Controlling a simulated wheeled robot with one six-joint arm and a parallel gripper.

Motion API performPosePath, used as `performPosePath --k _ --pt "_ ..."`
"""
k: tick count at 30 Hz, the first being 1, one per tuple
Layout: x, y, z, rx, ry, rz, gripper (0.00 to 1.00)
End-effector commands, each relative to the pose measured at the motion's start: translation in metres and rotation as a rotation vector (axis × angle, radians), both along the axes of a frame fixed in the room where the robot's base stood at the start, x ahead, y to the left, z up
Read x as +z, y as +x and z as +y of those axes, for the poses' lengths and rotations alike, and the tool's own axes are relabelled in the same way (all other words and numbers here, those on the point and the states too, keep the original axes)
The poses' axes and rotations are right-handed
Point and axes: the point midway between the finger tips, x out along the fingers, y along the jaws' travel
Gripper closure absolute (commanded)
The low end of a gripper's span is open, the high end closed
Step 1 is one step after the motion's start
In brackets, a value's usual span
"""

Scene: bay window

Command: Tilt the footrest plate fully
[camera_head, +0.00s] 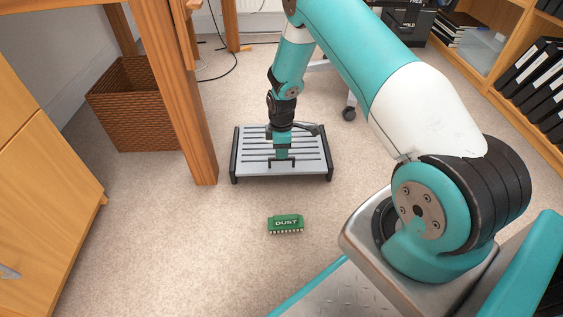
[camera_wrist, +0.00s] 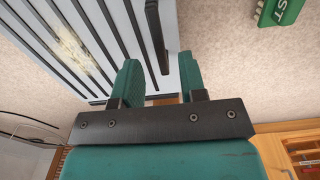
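The footrest plate (camera_head: 305,150) is light grey with black slats and sits in a low black frame on the carpet. It looks nearly flat in the head view. A black bar handle (camera_head: 283,161) stands near its front edge. My gripper (camera_head: 283,154) points down just over the plate at this handle. In the wrist view the plate (camera_wrist: 75,40) fills the upper left, and the handle (camera_wrist: 155,38) runs toward the gap between the fingers of my gripper (camera_wrist: 158,75). The fingers are apart, one to either side of the bar's line. I cannot tell whether they touch it.
A green dust brush-like block (camera_head: 286,224) marked "DUST" lies on the carpet in front of the footrest. A wooden desk leg (camera_head: 190,110) and a wicker basket (camera_head: 135,105) stand to the left. A chair caster (camera_head: 349,113) is behind right.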

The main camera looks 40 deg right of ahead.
Motion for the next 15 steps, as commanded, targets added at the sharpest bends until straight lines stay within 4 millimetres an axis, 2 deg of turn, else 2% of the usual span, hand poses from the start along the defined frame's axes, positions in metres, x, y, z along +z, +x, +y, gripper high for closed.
performPosePath --k 1,6,15 --pt "-0.014 0.0 0.0 0.0 -0.001 -0.001 0.62" --pt "-0.029 0.001 0.0 0.0 0.0 -0.001 0.62" --pt "-0.032 0.001 0.0 0.0 -0.001 -0.001 0.62"
